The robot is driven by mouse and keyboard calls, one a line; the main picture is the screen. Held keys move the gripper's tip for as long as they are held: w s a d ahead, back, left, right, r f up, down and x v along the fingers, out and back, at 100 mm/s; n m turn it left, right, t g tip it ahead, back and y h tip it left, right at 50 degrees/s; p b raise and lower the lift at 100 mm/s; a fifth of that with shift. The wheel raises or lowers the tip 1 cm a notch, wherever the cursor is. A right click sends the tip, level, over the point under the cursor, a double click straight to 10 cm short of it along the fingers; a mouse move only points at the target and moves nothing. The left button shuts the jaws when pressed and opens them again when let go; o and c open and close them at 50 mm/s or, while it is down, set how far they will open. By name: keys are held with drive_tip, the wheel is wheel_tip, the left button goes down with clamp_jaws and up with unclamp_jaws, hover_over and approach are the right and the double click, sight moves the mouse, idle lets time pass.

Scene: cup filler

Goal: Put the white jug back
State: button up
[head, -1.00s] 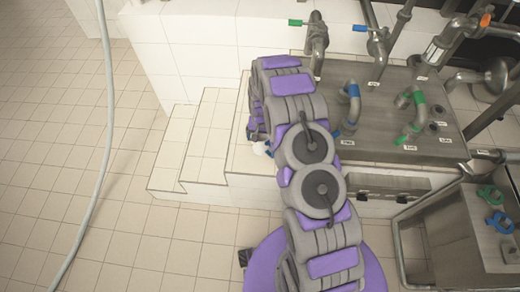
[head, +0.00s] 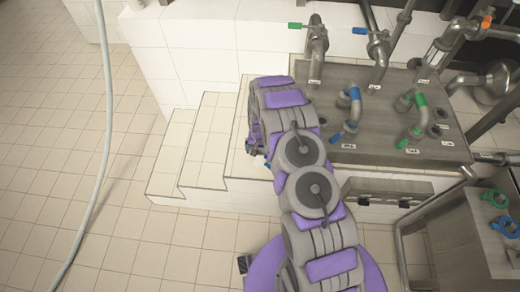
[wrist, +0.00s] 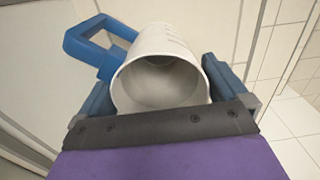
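The white jug (wrist: 158,75) is between the two blue fingers of my gripper (wrist: 160,85) in the wrist view. The fingers sit against its sides, and the gripper looks shut on it. Its open mouth faces the wrist camera, and the inside looks grey and empty. Its blue handle (wrist: 88,45) sticks out to the upper left. Faint marks show on its outer wall. In the head view my gripper (head: 252,148) is mostly hidden behind my arm, over the tiled steps, and the jug cannot be made out there.
White tiled steps (head: 205,140) rise beside a tiled wall. A metal counter (head: 380,135) with pipes, blue and green handles and labels is to the right of my arm. A metal cabinet (head: 470,235) stands lower right. A grey hose (head: 103,130) hangs at left; the floor there is clear.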

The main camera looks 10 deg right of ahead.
drive_tip(key=shift+a+r, duration=0.15)
drive_tip(key=shift+a, duration=0.05)
drive_tip(key=s+r+p, duration=0.2)
drive_tip(key=r, duration=1)
drive_tip(key=s+r+p, duration=0.1)
drive_tip(key=s+r, duration=0.1)
drive_tip(key=r, duration=1.1)
drive_tip(key=s+r+n, duration=0.2)
drive_tip(key=s+r, duration=0.9)
drive_tip(key=r, duration=0.2)
drive_tip(key=s+r+g, duration=0.1)
drive_tip(key=s+r, duration=0.4)
drive_tip(key=s, duration=0.8)
drive_tip(key=s+r+n, duration=0.1)
drive_tip(key=s+r, duration=0.4)
drive_tip(key=s, duration=0.9)
drive_tip(key=shift+n+g, duration=0.3)
drive_tip(key=shift+g, duration=0.1)
drive_tip(key=shift+d, duration=0.1)
